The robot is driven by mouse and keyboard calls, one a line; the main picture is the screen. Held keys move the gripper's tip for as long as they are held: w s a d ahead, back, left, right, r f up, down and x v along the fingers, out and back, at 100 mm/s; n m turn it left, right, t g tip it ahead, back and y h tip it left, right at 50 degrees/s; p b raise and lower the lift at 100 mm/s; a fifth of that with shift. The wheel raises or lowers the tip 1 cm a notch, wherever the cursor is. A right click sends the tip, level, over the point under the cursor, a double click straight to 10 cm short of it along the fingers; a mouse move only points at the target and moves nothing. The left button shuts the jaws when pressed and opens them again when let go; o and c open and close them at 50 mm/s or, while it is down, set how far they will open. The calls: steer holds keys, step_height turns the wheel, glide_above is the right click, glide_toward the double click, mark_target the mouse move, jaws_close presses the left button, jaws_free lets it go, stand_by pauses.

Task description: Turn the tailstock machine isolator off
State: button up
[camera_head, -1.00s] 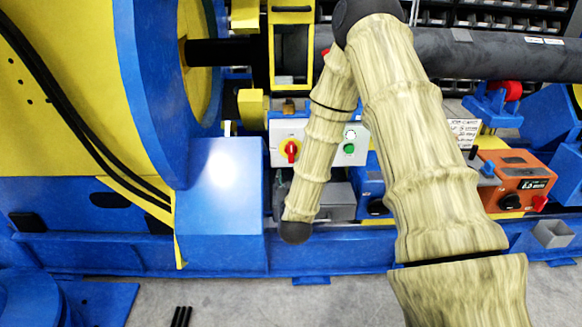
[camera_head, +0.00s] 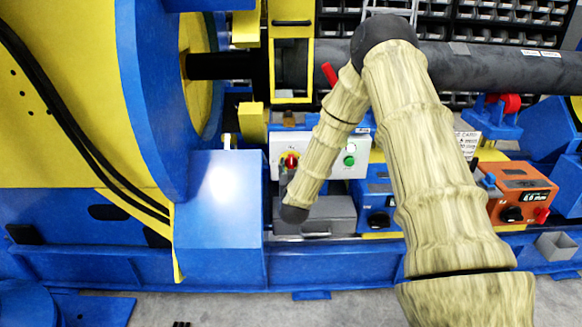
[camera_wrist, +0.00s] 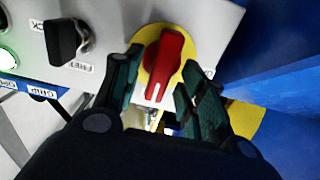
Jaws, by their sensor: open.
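The isolator is a red rotary handle (camera_wrist: 166,62) on a yellow round plate (camera_wrist: 147,52), set in a grey panel. In the wrist view it sits at top centre, its handle slightly tilted, with a white mark at its lower end. My gripper (camera_wrist: 158,82) is open, with one finger on each side of the red handle. I cannot tell whether the fingers touch it.
A black selector knob (camera_wrist: 65,40) and a lit green button (camera_wrist: 7,58) lie left of the isolator in the wrist view. A blue surface (camera_wrist: 270,75) stands close on the right. In the head view a grey box (camera_head: 325,214) and an orange unit (camera_head: 520,188) are nearby.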

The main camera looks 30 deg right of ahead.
steer(key=shift+w+d, duration=0.2)
steer(key=shift+w, duration=0.15)
jaws_close()
